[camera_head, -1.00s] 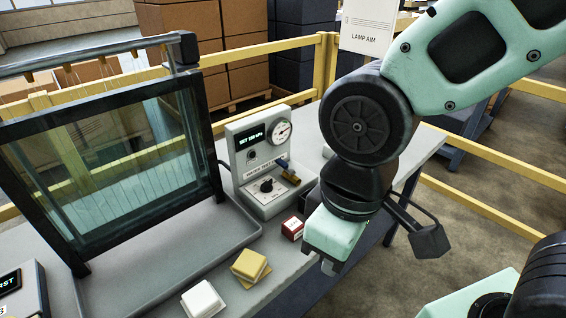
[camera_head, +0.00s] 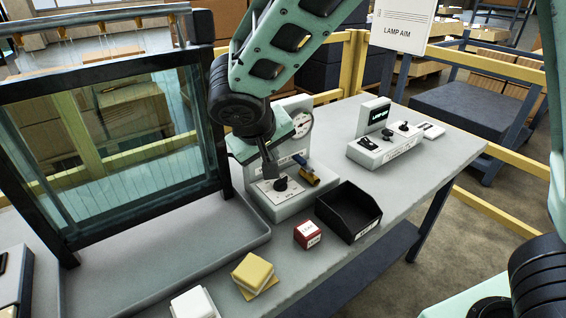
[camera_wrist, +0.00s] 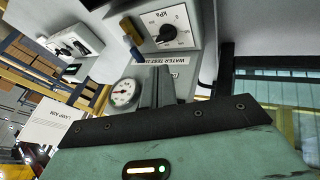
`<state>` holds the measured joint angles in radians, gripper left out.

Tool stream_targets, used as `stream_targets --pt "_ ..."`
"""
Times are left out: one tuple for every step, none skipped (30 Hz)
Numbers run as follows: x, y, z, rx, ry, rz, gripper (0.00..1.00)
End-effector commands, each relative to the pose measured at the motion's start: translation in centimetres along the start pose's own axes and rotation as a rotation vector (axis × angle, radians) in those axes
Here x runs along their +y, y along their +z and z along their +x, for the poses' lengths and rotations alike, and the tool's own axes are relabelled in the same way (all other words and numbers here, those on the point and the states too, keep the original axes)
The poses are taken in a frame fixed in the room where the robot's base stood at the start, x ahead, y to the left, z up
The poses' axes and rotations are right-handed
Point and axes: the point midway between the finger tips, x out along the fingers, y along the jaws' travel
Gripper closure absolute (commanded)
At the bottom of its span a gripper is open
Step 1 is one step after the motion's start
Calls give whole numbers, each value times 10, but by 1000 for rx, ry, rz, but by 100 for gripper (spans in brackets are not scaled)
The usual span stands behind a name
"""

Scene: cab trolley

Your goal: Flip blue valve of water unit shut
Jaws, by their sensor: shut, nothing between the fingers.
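In the wrist view the blue lever (camera_wrist: 127,26) and brass body (camera_wrist: 137,53) lie beyond and left of my fingers. My gripper (camera_wrist: 155,72) is shut and empty, in front of the unit's label strip, apart from the lever as far as I can tell.
A black bin (camera_head: 349,208), red box (camera_head: 308,235) and yellow block (camera_head: 252,272) stand in front of the unit. The lamp unit (camera_head: 385,142) is to the right. A framed glass panel (camera_head: 110,150) stands left. Bench between bin and lamp unit is clear.

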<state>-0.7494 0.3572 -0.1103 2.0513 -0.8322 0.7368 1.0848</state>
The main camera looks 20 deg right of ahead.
Motion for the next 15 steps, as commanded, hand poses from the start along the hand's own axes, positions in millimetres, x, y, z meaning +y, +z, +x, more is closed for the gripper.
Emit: stream_targets --pt "-2 -7 6 20 17 11 100" --pt "-2 -9 7 28 24 17 100" --pt "-1 -13 8 38 31 23 100" --pt "-1 -15 9 43 35 27 100" --pt "-1 -16 9 46 37 30 100" --pt "0 -17 9 49 39 33 100" --pt "0 -17 9 49 39 34 100" --pt "0 -17 9 50 39 34 100" --pt "0 -17 9 49 39 34 100" --pt "0 -17 8 49 39 33 100" --pt "0 -17 8 48 39 33 100" --pt "0 -17 8 48 38 33 100" --pt "0 -17 8 48 38 33 100" --pt "0 -17 9 48 38 33 100" --pt "0 -17 9 47 38 33 100"
